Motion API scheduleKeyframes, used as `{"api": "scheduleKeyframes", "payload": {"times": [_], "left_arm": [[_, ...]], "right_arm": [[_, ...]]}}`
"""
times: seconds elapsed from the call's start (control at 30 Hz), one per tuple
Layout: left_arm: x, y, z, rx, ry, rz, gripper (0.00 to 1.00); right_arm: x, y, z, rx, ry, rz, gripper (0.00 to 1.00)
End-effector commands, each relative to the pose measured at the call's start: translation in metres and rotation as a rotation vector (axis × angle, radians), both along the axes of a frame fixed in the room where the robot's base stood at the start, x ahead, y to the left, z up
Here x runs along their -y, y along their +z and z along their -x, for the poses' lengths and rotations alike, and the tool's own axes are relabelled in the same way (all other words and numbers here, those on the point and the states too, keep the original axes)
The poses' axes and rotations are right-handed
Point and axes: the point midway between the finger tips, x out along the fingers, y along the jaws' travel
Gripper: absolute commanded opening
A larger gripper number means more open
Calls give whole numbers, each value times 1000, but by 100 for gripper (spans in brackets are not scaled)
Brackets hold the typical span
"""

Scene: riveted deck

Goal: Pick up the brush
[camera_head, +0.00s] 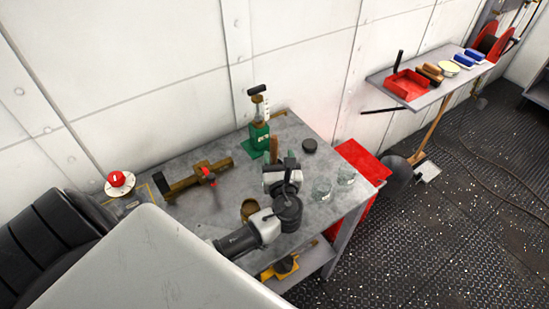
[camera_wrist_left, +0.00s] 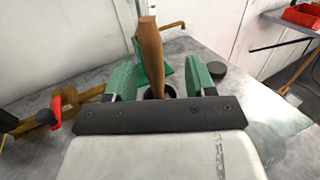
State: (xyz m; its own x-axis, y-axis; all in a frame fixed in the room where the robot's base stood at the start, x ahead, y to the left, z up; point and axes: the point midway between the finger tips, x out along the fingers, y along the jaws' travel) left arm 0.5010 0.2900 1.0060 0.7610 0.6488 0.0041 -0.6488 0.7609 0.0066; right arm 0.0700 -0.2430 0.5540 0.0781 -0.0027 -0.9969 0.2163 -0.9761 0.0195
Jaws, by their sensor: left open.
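An upright brown wooden handle, which looks like the brush (camera_head: 273,147), stands on the grey workbench. In the left wrist view the brush (camera_wrist_left: 150,50) rises between the two green finger pads of my left gripper (camera_wrist_left: 160,80). The left gripper (camera_head: 274,163) is open, with a gap visible on both sides of the handle. A dark round shape shows at the handle's foot; the lower end is mostly hidden by the gripper. My right gripper is not in view.
A green bottle jack (camera_head: 259,135) stands just behind the brush. A brass valve (camera_head: 195,180) lies to its left. A black puck (camera_head: 309,145) and glass jars (camera_head: 322,189) are to its right. A wall shelf (camera_head: 437,90) holds a red tray.

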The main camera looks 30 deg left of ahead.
Motion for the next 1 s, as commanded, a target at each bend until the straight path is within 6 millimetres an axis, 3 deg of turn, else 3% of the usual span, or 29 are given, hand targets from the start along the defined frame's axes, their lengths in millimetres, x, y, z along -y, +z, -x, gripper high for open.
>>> {"api": "scheduleKeyframes", "payload": {"times": [0.33,0.67,1.0], "left_arm": [[-35,2,-29,-1,3,-2,55],[-40,-1,-36,-1,1,2,55],[-40,-1,-36,-1,1,2,6]], "right_arm": [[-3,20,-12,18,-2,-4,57],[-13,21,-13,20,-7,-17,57],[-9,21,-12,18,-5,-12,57]]}}
